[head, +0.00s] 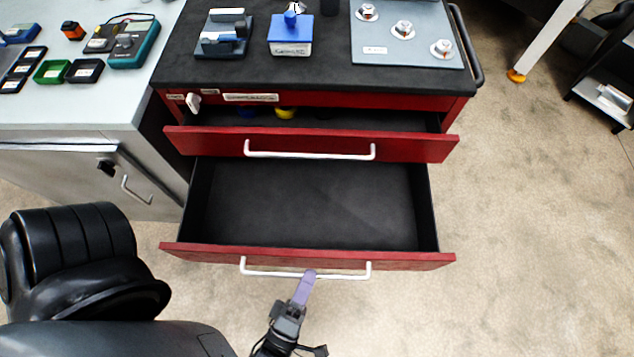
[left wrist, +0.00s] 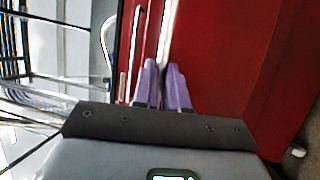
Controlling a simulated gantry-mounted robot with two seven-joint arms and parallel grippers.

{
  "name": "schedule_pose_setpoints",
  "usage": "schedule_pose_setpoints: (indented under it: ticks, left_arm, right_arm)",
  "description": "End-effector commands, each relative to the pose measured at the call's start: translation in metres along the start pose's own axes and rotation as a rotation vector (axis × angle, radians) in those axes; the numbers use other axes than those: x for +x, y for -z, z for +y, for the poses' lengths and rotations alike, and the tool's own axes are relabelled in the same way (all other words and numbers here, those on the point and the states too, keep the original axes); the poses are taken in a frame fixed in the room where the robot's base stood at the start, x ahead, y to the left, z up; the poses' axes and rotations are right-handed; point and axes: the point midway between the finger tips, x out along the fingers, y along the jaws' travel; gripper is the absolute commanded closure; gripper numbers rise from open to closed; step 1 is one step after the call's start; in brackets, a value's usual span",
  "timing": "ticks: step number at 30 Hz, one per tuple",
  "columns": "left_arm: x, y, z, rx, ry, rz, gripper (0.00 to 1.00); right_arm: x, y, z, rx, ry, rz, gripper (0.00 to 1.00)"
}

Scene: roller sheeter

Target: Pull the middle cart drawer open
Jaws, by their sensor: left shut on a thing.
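The red cart has two drawers standing open in the head view. The lower one, the middle drawer (head: 310,204), is pulled far out and its dark interior is empty. Its white bar handle (head: 262,271) runs along the red front. My right gripper is in neither view.
The upper drawer (head: 200,142) is open a little, with yellow and blue things inside. The black cart top (head: 320,75) carries fixtures and a grey plate (head: 385,50).

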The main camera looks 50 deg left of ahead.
Motion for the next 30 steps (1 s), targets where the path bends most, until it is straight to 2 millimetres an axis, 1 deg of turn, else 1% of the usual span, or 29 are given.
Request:
schedule_pose_setpoints:
  ticks: [10,11,15,25,28,30]
  left_arm:
    - [-0.001,-0.001,0.001,-0.006,-0.002,-0.003,1.0]
    - [-0.001,-0.001,0.001,-0.006,-0.002,-0.003,0.85]
    - [-0.001,-0.001,0.001,-0.004,-0.002,-0.002,0.63]
    - [-0.003,0.0,0.0,-0.002,0.0,-0.002,0.63]
    - [-0.01,0.0,-0.001,-0.002,0.001,-0.002,0.63]
    - [-0.018,0.0,-0.002,-0.002,0.003,-0.002,0.63]
  right_arm:
    - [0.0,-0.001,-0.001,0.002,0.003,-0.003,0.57]
    - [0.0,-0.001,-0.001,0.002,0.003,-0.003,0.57]
    - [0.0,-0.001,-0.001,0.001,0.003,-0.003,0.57]
    - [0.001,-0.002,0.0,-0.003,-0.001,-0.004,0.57]
    - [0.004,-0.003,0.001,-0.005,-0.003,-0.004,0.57]
    - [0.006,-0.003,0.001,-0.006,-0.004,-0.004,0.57]
